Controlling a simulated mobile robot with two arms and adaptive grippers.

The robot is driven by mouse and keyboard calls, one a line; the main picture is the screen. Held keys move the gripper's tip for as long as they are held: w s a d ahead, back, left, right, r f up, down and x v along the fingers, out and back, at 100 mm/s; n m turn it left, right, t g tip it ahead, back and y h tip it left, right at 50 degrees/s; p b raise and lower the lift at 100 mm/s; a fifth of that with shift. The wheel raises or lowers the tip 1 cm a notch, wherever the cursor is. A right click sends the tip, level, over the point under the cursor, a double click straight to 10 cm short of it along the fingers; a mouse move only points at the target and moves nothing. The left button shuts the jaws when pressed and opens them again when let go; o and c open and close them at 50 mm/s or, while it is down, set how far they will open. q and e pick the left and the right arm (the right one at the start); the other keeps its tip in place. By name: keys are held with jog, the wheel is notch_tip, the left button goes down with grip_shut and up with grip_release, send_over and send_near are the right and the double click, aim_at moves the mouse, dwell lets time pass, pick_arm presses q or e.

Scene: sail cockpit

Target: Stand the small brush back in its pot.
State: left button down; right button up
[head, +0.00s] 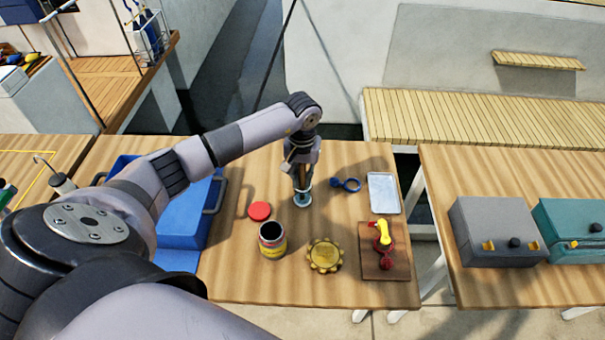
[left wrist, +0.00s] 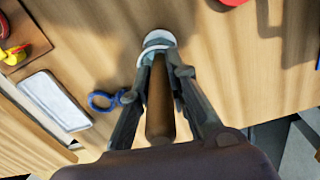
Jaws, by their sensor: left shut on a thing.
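My left gripper (head: 301,182) points down over the middle of the wooden table and is shut on the small brush. In the left wrist view the brush (left wrist: 160,105) shows as a brown handle between the two fingers. Its far end meets a small pale round pot (left wrist: 158,40), which also shows in the head view (head: 302,201) under the fingertips. The brush looks roughly upright. I cannot tell whether its lower end is inside the pot or just above it. The bristles are hidden. My right gripper is not in view.
Near the pot are a red lid (head: 259,210), an open tin (head: 272,241), a gold toothed disc (head: 325,255), a blue ring-shaped item (head: 346,185), a pale tray (head: 384,193) and a board (head: 384,264) with red and yellow items. A blue box (head: 184,213) stands left.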

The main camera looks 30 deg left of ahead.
pick_arm(q)
jog(key=shift+f+b, duration=0.15)
jog(key=shift+b, duration=0.2)
jog(key=c, duration=1.5)
grip_release()
jog(key=shift+c, duration=0.2)
jog(key=shift+r+p, duration=0.3)
jog(key=shift+p, duration=0.1)
jog(key=shift+w+r+b, duration=0.1)
jog(key=shift+r+b, duration=0.2)
jog(key=shift+b, duration=0.05)
notch_tip(320, 180, up, 10)
jog(key=b, duration=0.3)
jog(key=shift+r, duration=0.65)
